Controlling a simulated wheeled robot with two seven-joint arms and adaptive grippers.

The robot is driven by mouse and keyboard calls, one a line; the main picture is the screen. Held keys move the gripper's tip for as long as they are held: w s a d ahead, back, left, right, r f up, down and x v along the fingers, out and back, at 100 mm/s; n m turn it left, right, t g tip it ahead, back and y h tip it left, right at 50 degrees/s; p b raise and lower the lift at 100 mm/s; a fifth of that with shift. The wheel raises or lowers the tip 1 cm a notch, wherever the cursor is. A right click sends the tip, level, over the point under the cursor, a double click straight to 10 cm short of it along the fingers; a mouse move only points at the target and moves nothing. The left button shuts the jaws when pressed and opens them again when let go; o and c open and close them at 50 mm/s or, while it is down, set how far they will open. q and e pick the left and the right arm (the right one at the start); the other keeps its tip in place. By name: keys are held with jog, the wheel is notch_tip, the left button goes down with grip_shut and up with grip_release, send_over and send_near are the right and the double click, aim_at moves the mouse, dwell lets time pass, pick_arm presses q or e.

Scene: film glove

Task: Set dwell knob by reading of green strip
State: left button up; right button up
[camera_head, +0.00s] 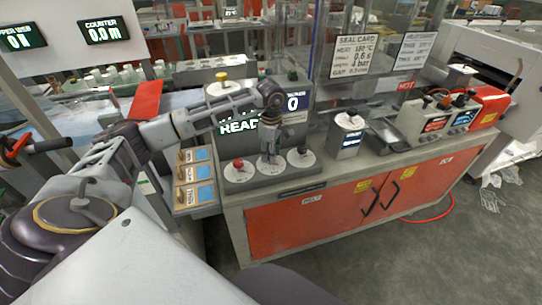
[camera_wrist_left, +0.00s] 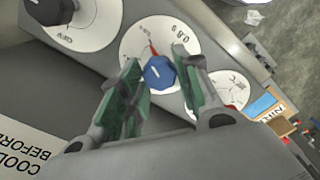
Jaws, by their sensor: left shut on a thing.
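The dwell knob is the blue knob (camera_wrist_left: 160,72) on the middle white dial (camera_wrist_left: 130,45), whose scale shows "0.8 s" in the wrist view. My left gripper (camera_head: 268,158) is shut on it from above, with one green-padded finger on each side in the wrist view (camera_wrist_left: 156,82). A white line shows on the knob's top, and a red mark lies on the dial beside it. In the head view the gripper hides the knob. I cannot make out a green strip for certain. My right gripper is not in view.
A red knob (camera_head: 238,164) and a black knob (camera_head: 302,150) flank the middle dial. Cards with blue patches (camera_head: 203,172) lie left of the panel. A seal card (camera_head: 354,54) hangs behind. A lit display (camera_head: 240,124) stands close behind the dials.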

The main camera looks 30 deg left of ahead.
pick_arm(q)
jog(key=shift+m, duration=0.5)
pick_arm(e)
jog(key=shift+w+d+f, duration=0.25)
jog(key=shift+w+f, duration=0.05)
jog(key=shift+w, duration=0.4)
pick_arm(q)
jog(key=shift+r, duration=0.1)
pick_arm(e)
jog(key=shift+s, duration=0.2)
pick_arm(q)
jog(key=o, duration=1)
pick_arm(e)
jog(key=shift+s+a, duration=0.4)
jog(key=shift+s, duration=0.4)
pick_arm(q)
notch_tip(320, 180, up, 12)
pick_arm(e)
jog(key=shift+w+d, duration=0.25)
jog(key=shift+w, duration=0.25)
